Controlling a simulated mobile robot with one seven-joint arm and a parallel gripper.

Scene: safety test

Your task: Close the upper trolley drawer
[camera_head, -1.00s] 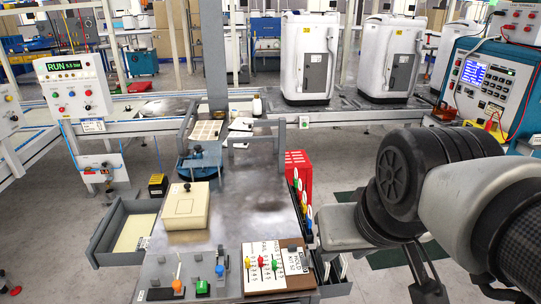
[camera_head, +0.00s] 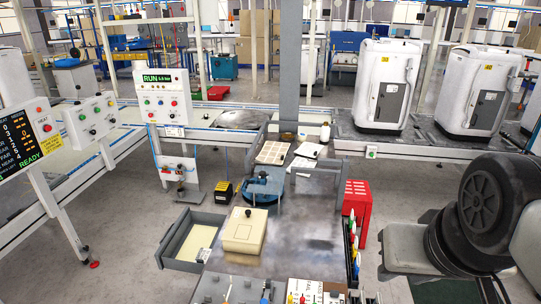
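A grey drawer (camera_head: 171,248) with a pale bottom stands open at the left side of a dark metal-topped bench or trolley (camera_head: 300,236). The drawer's inner side meets the edge of the top, beside a cream box (camera_head: 244,229). I cannot tell whether another drawer lies below it. My gripper does not show. A dark, round, ribbed part and a pale curved part fill the right edge of the picture; they may belong to my arm. They are far from the drawer, across the metal top.
A blue round fixture (camera_head: 262,189) stands behind the cream box. A red cabinet (camera_head: 357,205) stands at the top's right side. A panel stand (camera_head: 62,205) and a yellow-black box (camera_head: 223,191) are to the left. The floor left of the drawer looks clear.

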